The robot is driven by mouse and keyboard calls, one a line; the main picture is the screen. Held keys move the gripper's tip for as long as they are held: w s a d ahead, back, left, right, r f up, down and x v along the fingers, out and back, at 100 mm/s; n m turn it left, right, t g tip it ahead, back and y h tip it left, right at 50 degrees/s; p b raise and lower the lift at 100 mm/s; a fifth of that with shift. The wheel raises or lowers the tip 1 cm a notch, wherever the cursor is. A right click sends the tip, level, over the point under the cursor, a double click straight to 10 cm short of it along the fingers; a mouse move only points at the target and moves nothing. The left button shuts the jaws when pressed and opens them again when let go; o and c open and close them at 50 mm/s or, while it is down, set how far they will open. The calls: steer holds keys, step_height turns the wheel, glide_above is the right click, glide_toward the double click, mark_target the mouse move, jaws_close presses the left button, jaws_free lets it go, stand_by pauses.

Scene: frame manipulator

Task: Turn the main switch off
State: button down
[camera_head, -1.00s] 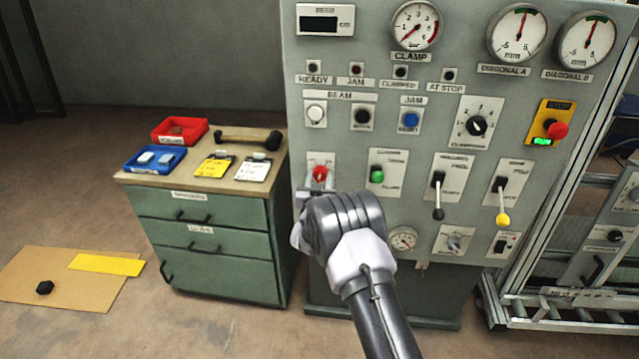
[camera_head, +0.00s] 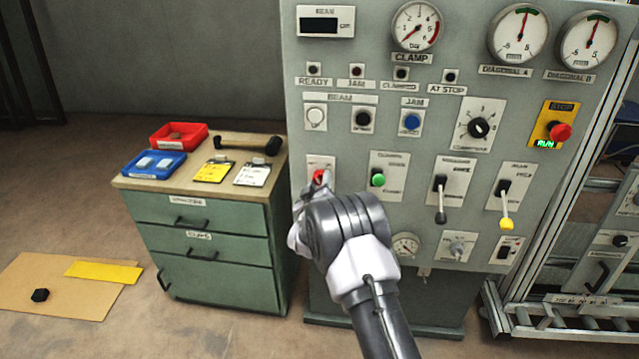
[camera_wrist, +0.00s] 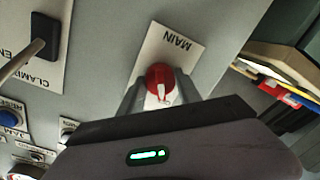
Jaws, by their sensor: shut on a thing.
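The knob's lower part is hidden by the gripper body.
A green drawer cabinet (camera_head: 215,255) with trays, tags and a hammer stands at left. A stop button (camera_head: 560,131) is at far right.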

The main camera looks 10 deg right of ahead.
stand_by(0.4)
steer(key=c, duration=0.8)
jaws_free()
steer(key=shift+c, duration=0.2)
steer(key=p+v, duration=0.3)
steer(key=v, duration=1.4)
steer(key=shift+s, duration=0.25)
